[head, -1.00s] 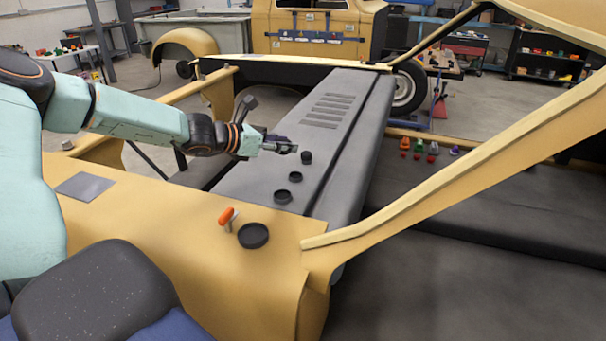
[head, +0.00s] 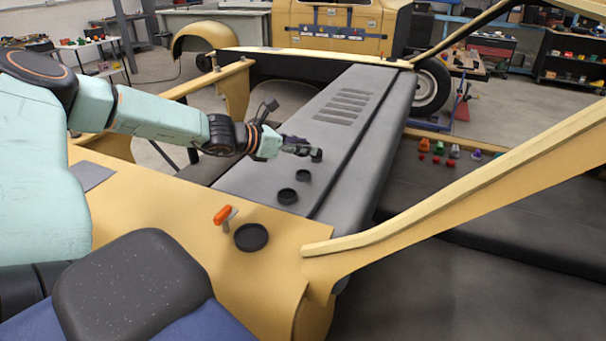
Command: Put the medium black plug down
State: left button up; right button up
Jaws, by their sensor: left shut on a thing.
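My left gripper (head: 308,151) reaches in from the left, low over the grey vented panel. It is shut on the medium black plug (head: 317,156), a small dark piece at the fingertips. The fingers partly cover the plug, and I cannot tell whether it touches the panel. Two more black plugs, a nearer one (head: 287,196) and a smaller one (head: 303,175), sit on the grey panel (head: 262,182) just in front of the gripper. A wide black round piece (head: 251,237) lies on the yellow body panel. My right gripper is out of view.
An orange-handled tool (head: 224,215) stands beside the wide black piece. A yellow frame bar (head: 440,200) slants across the right. Small coloured pieces (head: 438,148) line the dark panel beyond it. The grey panel is clear towards its vents (head: 342,105).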

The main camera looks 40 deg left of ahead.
aim_at(302, 176)
pick_arm(q)
notch_tip(302, 176, down, 2)
jog(key=shift+s+d+b, duration=0.1)
jog(key=shift+b, duration=0.35)
jog(key=shift+w+d+f, duration=0.15)
jog(key=shift+w+f, duration=0.1)
jog(key=shift+f, duration=0.2)
notch_tip(302, 176, down, 2)
jog(key=shift+f+b, duration=0.15)
jog(key=shift+b, duration=0.85)
jog(key=shift+s+a+f, duration=0.15)
jog(key=shift+a+f, duration=0.05)
jog(key=shift+f, duration=0.25)
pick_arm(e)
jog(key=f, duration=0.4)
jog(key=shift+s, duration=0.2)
pick_arm(q)
jog(key=shift+d+r, duration=0.1)
jog(key=shift+d, duration=0.05)
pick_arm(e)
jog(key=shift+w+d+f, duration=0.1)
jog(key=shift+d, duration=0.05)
pick_arm(q)
jog(key=o, duration=1.1)
jog(key=shift+c, duration=0.2)
